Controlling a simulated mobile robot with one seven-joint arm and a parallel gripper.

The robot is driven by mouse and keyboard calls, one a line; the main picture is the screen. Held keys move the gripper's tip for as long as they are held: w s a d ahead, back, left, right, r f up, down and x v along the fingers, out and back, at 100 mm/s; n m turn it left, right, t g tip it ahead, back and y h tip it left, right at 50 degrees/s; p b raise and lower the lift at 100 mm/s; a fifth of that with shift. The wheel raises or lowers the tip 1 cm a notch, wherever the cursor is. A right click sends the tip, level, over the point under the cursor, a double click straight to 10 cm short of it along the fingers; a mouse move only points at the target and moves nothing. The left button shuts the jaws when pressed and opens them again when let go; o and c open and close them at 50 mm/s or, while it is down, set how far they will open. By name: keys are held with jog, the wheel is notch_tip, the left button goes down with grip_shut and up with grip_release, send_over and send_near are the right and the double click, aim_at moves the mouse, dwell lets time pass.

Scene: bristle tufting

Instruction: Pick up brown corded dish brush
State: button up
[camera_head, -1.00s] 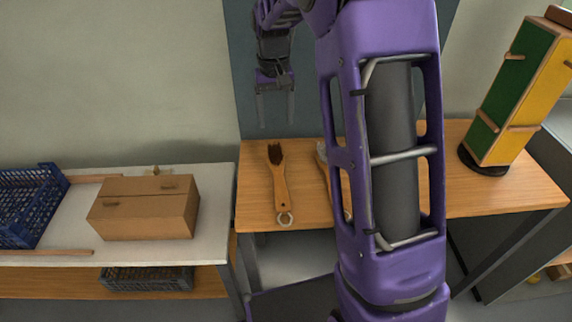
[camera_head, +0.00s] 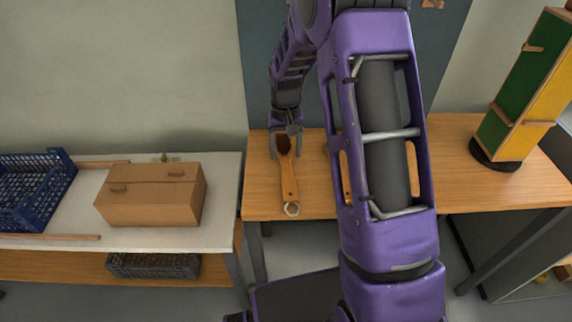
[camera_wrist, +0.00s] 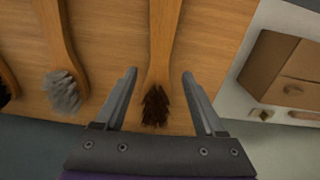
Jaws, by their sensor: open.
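The brown-bristled dish brush (camera_head: 289,183) lies on the wooden table, its wooden handle toward the front edge and a cord loop at the handle's end. Its dark brown bristles (camera_wrist: 156,106) show in the wrist view between my open fingers. My gripper (camera_head: 285,145) is at the bristle end of this brush, one finger on either side; it also shows in the wrist view (camera_wrist: 158,82). The fingers look apart from the brush, and I cannot tell their exact height above the table. A second brush with grey bristles (camera_wrist: 64,92) lies beside it in the wrist view.
Dark bristles of another brush (camera_wrist: 5,94) show at the wrist view's left edge. A cardboard box (camera_head: 150,197) and a blue crate (camera_head: 37,200) stand on the white table at left. A green and yellow block tower (camera_head: 525,90) stands at right. My arm hides part of the wooden table (camera_head: 450,180).

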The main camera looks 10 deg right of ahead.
aim_at(286, 163)
notch_tip(286, 163, down, 4)
jog(key=shift+r, duration=0.1)
jog(key=shift+d, duration=0.1)
grip_shut()
